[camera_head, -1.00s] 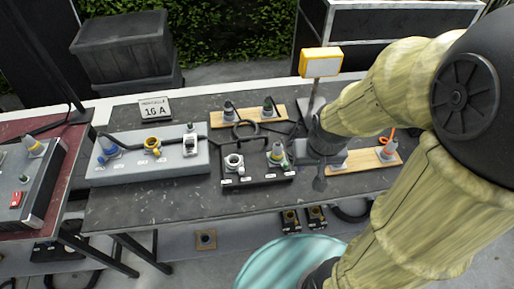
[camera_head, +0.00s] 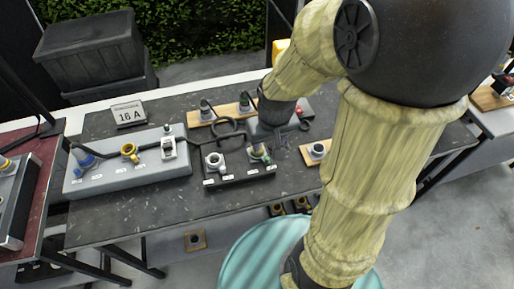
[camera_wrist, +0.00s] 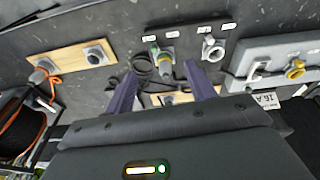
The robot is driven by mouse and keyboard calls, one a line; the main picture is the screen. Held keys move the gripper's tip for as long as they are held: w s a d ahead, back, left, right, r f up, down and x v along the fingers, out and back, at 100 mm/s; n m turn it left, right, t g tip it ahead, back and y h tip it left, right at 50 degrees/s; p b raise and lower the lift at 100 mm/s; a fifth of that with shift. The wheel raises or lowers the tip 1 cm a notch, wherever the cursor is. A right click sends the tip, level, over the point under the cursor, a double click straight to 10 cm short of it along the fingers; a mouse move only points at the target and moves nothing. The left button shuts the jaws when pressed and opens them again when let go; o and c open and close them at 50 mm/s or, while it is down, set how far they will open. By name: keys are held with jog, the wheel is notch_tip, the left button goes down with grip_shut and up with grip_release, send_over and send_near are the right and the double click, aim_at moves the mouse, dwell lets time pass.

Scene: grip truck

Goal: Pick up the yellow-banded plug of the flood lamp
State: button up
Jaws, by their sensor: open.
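A plug with a yellow and green band (camera_head: 259,152) stands in the right part of a black socket box (camera_head: 228,180) on the dark table. It also shows in the wrist view (camera_wrist: 165,70). My gripper (camera_wrist: 165,76) is open and empty. In the wrist view its two purple fingers stand on either side of this plug, apart from it; the height between them cannot be told. In the head view my gripper (camera_head: 282,134) is over the table, just right of the plug, partly hidden by my wrist. The yellow flood lamp (camera_head: 281,48) is mostly hidden behind my arm.
A grey socket box (camera_head: 128,172) with a blue plug and yellow ring is to the left. A wooden board (camera_head: 222,114) with two dark plugs lies behind; a dark cable loops near the black box. Another board (camera_wrist: 70,60) carries an orange-corded plug.

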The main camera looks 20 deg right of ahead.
jog(key=w+r+n+g+p, duration=0.1)
jog(key=w+n+g+p, duration=0.1)
jog(key=w, duration=1)
jog(key=shift+r, duration=0.25)
jog(key=shift+a, duration=0.1)
notch_tip(320, 180, down, 12)
jog(key=shift+f+p, duration=0.15)
jog(key=shift+p, duration=0.65)
jog(key=shift+f, duration=0.1)
jog(key=shift+d+f+p, duration=0.2)
jog(key=shift+f+p, duration=0.7)
jog(key=shift+f, duration=1.6)
